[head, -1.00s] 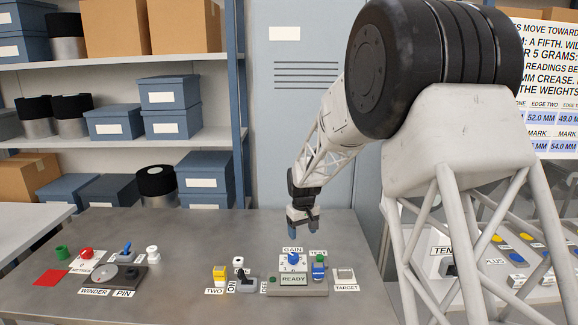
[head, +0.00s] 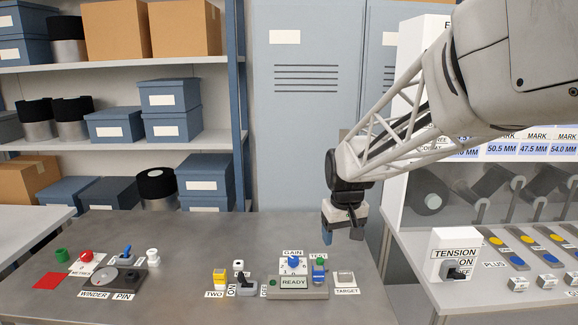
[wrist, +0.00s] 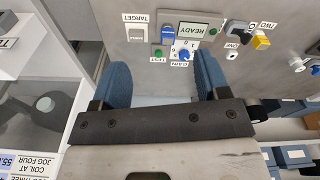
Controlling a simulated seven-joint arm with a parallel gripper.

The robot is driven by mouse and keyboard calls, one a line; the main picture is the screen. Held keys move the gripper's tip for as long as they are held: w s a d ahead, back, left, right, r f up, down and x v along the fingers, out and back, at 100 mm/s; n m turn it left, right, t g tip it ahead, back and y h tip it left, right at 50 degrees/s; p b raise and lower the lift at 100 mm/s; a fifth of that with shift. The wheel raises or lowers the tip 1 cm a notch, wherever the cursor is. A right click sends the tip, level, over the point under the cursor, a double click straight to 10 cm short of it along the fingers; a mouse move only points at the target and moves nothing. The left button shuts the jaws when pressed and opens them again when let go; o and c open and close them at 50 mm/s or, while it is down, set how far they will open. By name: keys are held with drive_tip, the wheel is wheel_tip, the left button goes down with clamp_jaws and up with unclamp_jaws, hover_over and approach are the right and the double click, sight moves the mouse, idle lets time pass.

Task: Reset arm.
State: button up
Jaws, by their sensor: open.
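My gripper (head: 343,229) is open and empty in the head view, raised above the right back part of the grey metal table (head: 190,250). It hangs above and to the right of the READY box (head: 294,282). In the wrist view the two blue fingers of my gripper (wrist: 162,85) stand wide apart with nothing between them. The READY box (wrist: 194,32) lies beyond the fingertips in that view, with its blue GAIN knob (wrist: 183,55).
A TENSION switch box (head: 455,255) stands on the right bench with several yellow and blue buttons. The TARGET plate (head: 345,279), a yellow block (head: 219,277) and the WINDER disc (head: 104,275) are on the table. Shelves with boxes (head: 172,92) stand behind.

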drive_tip(key=s+d+m, duration=0.1)
drive_tip(key=s+d, duration=0.1)
drive_tip(key=s, duration=1.3)
drive_tip(key=s+d+m+t, duration=0.1)
drive_tip(key=s+d+m, duration=0.1)
drive_tip(key=s, duration=1.3)
drive_tip(key=shift+s+d+r, duration=0.15)
drive_tip(key=shift+d+r, duration=0.15)
drive_tip(key=shift+d, duration=0.55)
